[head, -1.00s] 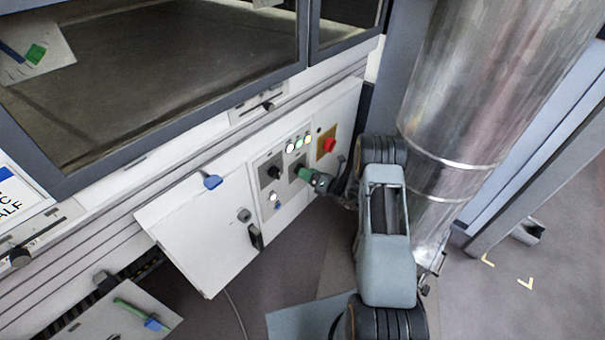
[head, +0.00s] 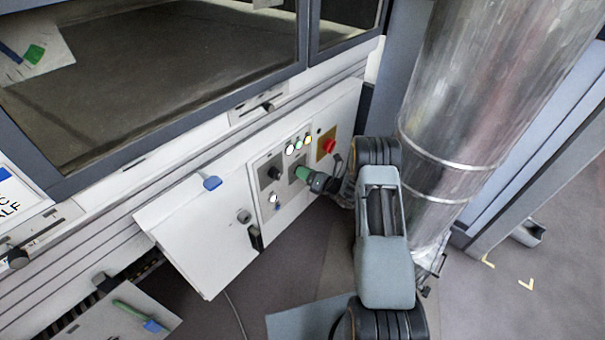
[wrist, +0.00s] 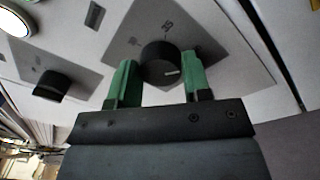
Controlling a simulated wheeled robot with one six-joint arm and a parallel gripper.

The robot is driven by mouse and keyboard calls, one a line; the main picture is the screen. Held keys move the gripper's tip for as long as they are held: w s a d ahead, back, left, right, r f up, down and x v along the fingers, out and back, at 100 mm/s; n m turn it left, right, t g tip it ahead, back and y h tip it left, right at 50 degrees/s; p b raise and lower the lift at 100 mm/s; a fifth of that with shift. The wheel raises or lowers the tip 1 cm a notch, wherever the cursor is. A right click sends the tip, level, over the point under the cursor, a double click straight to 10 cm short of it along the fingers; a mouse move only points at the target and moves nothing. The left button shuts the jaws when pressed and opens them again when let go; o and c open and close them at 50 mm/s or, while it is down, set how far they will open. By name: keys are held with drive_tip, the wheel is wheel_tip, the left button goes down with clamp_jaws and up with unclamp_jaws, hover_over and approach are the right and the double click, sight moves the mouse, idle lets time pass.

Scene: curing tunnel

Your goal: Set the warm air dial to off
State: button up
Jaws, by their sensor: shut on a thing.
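A round black dial (wrist: 160,62) with a white pointer line sits on a grey plate on the white control panel. In the head view my gripper (head: 303,173) reaches the panel and hides most of the dial. A second black dial (wrist: 52,84) on its own plate is to the left, also in the head view (head: 274,172).
Lit buttons (head: 298,144) are above the dials and a red switch (head: 328,146) on a yellow plate is to their right. An open white panel door (head: 200,235) is at left. A large metal duct (head: 455,110) stands close to my arm.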

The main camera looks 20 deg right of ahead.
drive_tip(key=shift+c, duration=0.6)
